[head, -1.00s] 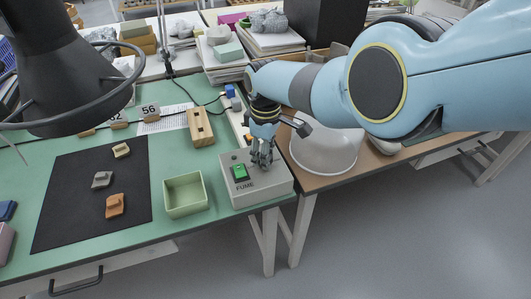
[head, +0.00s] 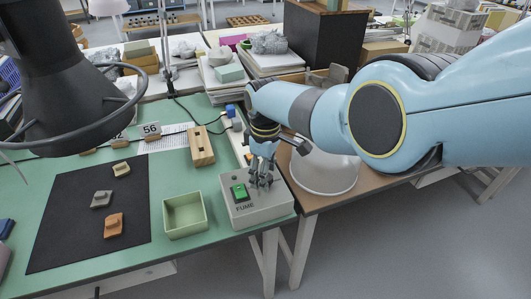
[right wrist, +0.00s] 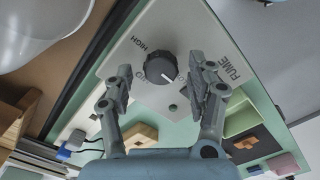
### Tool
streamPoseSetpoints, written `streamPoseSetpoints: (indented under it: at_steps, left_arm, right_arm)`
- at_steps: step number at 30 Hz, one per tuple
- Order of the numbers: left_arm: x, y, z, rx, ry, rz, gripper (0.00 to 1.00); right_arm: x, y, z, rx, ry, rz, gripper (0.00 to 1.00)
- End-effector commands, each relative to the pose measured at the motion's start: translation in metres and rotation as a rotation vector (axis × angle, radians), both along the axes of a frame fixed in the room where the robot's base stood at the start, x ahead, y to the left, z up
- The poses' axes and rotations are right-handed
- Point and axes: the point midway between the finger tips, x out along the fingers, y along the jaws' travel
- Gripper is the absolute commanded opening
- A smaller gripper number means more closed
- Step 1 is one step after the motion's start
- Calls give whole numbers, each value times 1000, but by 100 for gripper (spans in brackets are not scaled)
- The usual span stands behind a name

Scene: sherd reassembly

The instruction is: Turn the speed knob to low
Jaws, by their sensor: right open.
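The grey control box (head: 262,211) marked FUME stands at the right corner of the green table, with a lit green switch (head: 239,192) on it. In the right wrist view its dark round speed knob (right wrist: 160,66) has a pale pointer mark towards the lower right of the picture. HIGH is printed beside it; another label is partly covered. In the right wrist view the right gripper (right wrist: 160,68) is open, fingers apart on either side of the knob. Contact cannot be told. My left gripper is out of view.
A pale green tray (head: 185,228) stands just left of the box. A black mat (head: 80,240) with several sherds lies further left. A wooden block (head: 201,146) lies behind. A translucent bowl (head: 325,172) stands to the right.

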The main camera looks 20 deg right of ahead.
Motion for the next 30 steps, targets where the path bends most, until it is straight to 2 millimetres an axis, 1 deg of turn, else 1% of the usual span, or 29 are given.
streamPoseSetpoints:
  at_steps: [6,11,12,15,18,23,30]
  left_arm:
    - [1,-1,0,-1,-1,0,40]
    - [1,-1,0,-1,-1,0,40]
    - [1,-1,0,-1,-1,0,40]
    - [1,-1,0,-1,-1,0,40]
    - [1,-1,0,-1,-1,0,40]
    - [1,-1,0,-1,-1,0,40]
    - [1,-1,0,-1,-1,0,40]
  right_arm:
    - [-1,0,24,2,-3,0,57]
    - [-1,1,56,2,-3,0,57]
    - [0,1,67,2,-5,0,57]
    - [0,0,87,1,-5,0,57]
    - [0,0,101,0,-1,0,57]
    - [-1,0,112,0,-1,1,57]
    - [-1,0,113,0,0,1,57]
